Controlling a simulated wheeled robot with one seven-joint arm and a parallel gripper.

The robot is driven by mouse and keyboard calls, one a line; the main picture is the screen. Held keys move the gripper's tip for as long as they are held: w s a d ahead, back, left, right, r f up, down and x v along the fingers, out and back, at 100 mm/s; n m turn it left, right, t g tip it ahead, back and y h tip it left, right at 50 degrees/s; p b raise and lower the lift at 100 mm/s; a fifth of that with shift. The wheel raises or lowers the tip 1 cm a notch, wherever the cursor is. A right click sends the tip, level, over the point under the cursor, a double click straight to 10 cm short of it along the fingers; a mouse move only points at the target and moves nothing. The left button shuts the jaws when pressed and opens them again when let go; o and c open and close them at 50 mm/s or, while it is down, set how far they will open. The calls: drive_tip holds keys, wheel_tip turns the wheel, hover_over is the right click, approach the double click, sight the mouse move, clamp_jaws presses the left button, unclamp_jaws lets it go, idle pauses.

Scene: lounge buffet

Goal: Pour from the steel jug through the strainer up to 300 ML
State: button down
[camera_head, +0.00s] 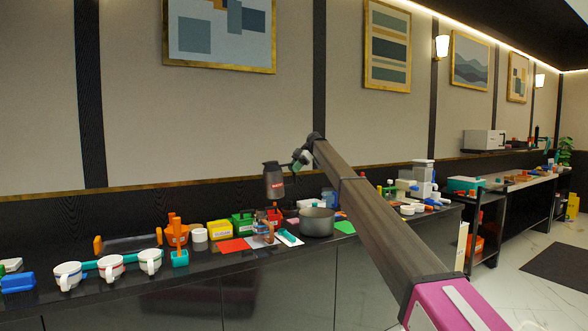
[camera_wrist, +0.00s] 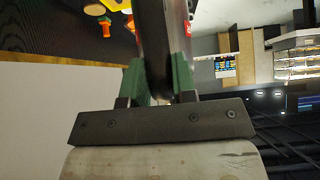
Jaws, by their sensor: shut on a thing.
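A dark grey metal jug (camera_head: 273,183) with a red label hangs above the counter, left of the grey pot, and looks close to upright. My gripper (camera_head: 299,159) is at its upper right side and is shut on it. In the wrist view, the green-padded fingers of my gripper (camera_wrist: 158,85) press on both sides of a dark part of the jug (camera_wrist: 157,45). The jug's contents are hidden. I cannot clearly pick out the strainer or a 300 ML mark among the small things on the counter below.
A wide grey pot (camera_head: 317,223) stands on the dark counter (camera_head: 190,284). Several white cups (camera_head: 110,268) stand at the left. A green bin (camera_head: 242,223), a yellow bin (camera_head: 219,230) and a red mat (camera_head: 234,245) lie between. A white and blue machine (camera_head: 423,178) stands at the right.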

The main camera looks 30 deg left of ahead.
sight(292, 185)
drive_tip(key=shift+t+h, duration=0.4)
drive_tip(key=shift+t, duration=0.3)
drive_tip(key=shift+w+d+f, duration=0.1)
drive_tip(key=shift+f, duration=4.55)
drive_tip(key=shift+s+f+t+h, duration=0.2)
drive_tip(key=shift+f+t+h, duration=0.1)
drive_tip(key=shift+t, duration=0.2)
drive_tip(key=shift+f+t+h, duration=0.15)
drive_tip(key=shift+t+h, duration=0.25)
drive_tip(key=shift+t, duration=0.2)
drive_tip(key=shift+s+a+r+t+h, duration=0.15)
drive_tip(key=shift+r+t, duration=0.1)
drive_tip(key=shift+r, duration=0.2)
drive_tip(key=shift+s+a+r+t+h, duration=0.15)
drive_tip(key=shift+r+t, duration=0.1)
drive_tip(key=shift+r, duration=0.2)
drive_tip(key=shift+t, duration=0.4)
drive_tip(key=shift+s+a+h, duration=0.1)
drive_tip(key=shift+s+h, duration=0.05)
drive_tip(key=shift+h, duration=0.15)
drive_tip(key=shift+s+a+r+t+h, duration=0.2)
drive_tip(key=shift+s+r+t+h, duration=0.1)
drive_tip(key=shift+r+t, duration=0.2)
drive_tip(key=shift+s+a+r+t+h, duration=0.2)
drive_tip(key=shift+s+r+t, duration=0.1)
drive_tip(key=shift+r+t, duration=0.2)
drive_tip(key=shift+d+f, duration=0.1)
